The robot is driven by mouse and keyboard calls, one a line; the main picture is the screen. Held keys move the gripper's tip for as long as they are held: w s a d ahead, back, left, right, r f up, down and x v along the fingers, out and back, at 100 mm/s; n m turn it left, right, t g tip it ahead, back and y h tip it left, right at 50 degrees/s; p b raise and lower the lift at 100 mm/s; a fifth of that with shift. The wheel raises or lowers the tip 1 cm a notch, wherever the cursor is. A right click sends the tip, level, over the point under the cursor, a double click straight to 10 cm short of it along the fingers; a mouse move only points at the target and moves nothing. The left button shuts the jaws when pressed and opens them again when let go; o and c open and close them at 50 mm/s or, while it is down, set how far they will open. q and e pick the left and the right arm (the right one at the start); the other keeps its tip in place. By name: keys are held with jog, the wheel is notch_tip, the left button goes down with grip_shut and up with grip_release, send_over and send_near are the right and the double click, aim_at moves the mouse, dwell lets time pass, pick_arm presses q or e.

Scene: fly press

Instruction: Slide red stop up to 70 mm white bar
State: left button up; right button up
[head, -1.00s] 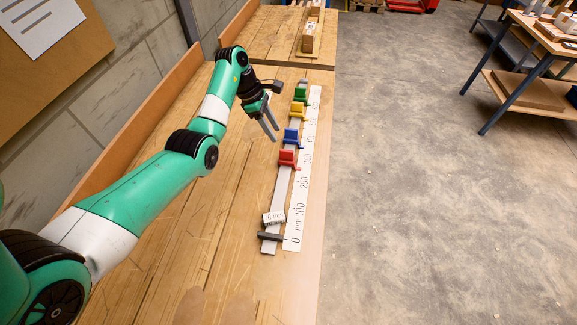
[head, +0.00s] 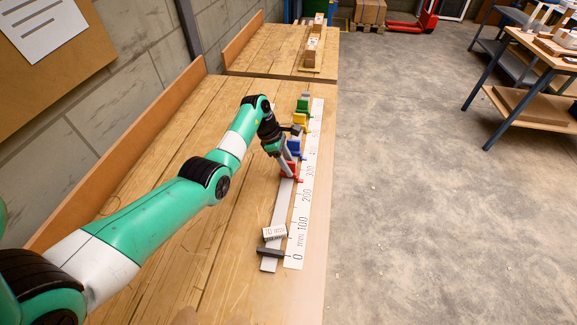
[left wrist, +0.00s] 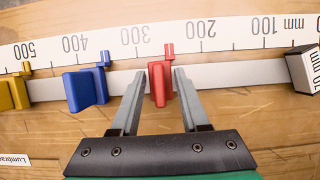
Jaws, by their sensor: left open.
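The red stop (head: 288,170) sits on the grey rail (head: 279,215) beside the white ruler. In the left wrist view the red stop (left wrist: 160,84) is near the 270 mm region of the scale. My left gripper (left wrist: 153,75) is open, with one finger on each side of the red stop and a small gap visible on each side. In the head view my left gripper (head: 287,172) partly hides the stop. The white 70 mm bar (head: 274,233) lies across the rail near the zero end, next to a dark end stop (head: 271,252). My right gripper is not in view.
The blue stop (left wrist: 87,88) is left of the left finger in the wrist view, with the yellow stop (left wrist: 14,92) farther along. The green stop (head: 304,105) is at the far end. The rail between red stop and white bar is clear.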

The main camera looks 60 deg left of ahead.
pick_arm(q)
grip_shut()
dwell(1.4)
